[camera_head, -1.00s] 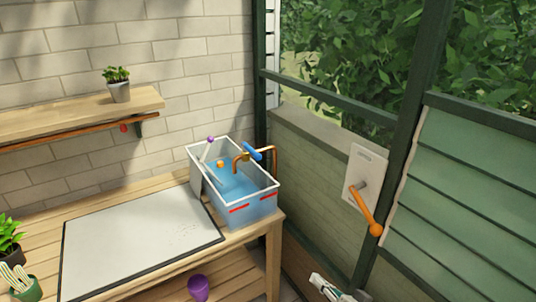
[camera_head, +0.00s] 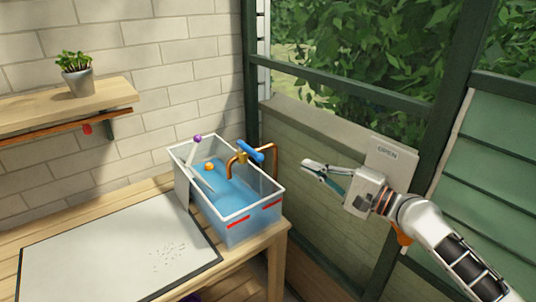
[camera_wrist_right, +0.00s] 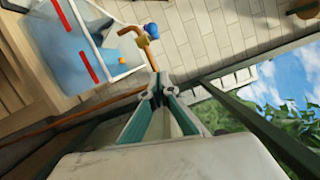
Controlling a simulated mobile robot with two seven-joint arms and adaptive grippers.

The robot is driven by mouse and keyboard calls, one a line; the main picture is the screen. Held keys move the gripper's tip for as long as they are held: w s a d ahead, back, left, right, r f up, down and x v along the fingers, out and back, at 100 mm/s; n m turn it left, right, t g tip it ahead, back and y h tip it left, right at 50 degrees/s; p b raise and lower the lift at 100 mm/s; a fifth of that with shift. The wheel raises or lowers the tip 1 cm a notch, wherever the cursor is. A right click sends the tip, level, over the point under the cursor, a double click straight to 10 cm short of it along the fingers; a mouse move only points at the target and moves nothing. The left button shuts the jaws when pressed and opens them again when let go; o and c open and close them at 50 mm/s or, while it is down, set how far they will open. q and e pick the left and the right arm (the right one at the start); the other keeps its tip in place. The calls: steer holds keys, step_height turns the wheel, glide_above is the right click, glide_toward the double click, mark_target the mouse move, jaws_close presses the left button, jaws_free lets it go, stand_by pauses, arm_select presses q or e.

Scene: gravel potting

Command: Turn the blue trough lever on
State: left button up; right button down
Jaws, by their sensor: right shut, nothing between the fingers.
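The blue lever (camera_head: 249,151) sits on the copper tap at the back right edge of the water trough (camera_head: 235,222). The lever also shows in the right wrist view (camera_wrist_right: 152,30), ahead of my fingers. My right gripper (camera_head: 305,169) is in the air to the right of the trough, apart from the lever. Its fingers are shut with nothing between them, and their tips (camera_wrist_right: 157,80) meet in the wrist view. The copper spout (camera_head: 231,162) bends over the trough. The trough holds blue water with an orange ball (camera_head: 209,166). My left gripper is out of view.
A purple-knobbed rod (camera_head: 198,139) stands at the trough's left end. A white board (camera_head: 110,250) lies on the bench. A potted plant (camera_head: 78,82) stands on the shelf.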

mark_target(249, 152)
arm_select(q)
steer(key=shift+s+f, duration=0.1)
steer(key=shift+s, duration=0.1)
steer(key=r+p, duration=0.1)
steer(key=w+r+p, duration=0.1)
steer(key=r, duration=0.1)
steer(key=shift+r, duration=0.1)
arm_select(e)
steer(key=w+a+r, duration=0.1)
steer(key=w+a, duration=0.3)
steer(key=a, duration=0.6)
steer(key=shift+a, duration=0.4)
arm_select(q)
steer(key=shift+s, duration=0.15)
arm_select(e)
steer(key=shift+r, duration=0.1)
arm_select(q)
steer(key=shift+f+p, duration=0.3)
